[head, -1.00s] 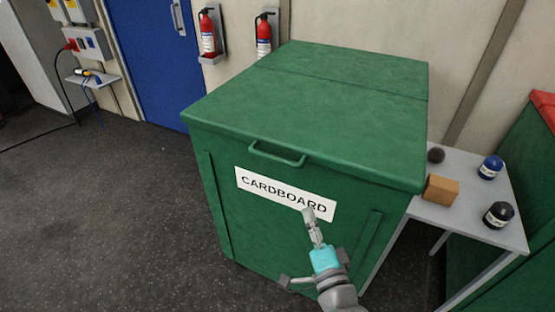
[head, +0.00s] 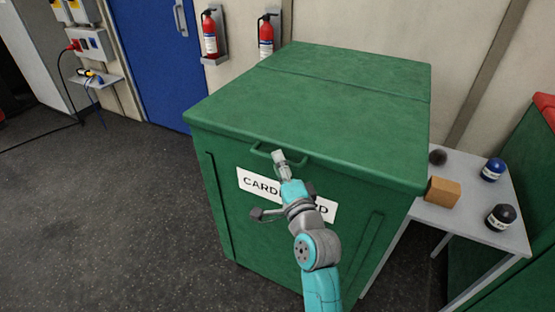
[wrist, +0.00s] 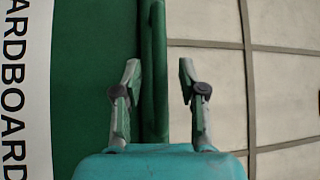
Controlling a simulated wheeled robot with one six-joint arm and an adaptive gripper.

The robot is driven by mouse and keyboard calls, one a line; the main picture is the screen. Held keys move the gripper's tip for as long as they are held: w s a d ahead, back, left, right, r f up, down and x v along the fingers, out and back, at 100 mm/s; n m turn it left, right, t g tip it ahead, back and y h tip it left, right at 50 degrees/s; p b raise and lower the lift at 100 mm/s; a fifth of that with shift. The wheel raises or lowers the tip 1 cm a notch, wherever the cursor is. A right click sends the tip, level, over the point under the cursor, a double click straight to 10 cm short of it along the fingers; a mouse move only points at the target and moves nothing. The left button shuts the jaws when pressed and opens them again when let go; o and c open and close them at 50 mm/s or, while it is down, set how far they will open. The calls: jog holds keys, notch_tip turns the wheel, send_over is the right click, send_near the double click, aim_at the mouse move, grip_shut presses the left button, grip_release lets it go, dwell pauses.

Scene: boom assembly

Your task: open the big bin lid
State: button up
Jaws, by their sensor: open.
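The big green bin (head: 225,200) stands in the middle of the head view with its lid (head: 330,105) shut. A green bar handle (head: 258,150) sticks out from the lid's front edge, and my gripper covers its middle. My gripper (head: 279,157) is at the handle, in front of the bin. In the wrist view my gripper (wrist: 160,85) is open, and the green handle bar (wrist: 156,60) runs lengthwise between the two fingers, nearer the left finger. I cannot tell whether a finger touches it. The white CARDBOARD label (head: 262,186) is partly hidden behind my arm.
A grey table (head: 475,215) with a cardboard-brown box (head: 443,191) and several small items stands at the bin's right. Fire extinguishers (head: 209,36) hang on the back wall beside a blue door (head: 150,60).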

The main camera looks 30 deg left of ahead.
jog(key=shift+x, duration=1.05)
jog(key=shift+s, duration=0.1)
grip_shut()
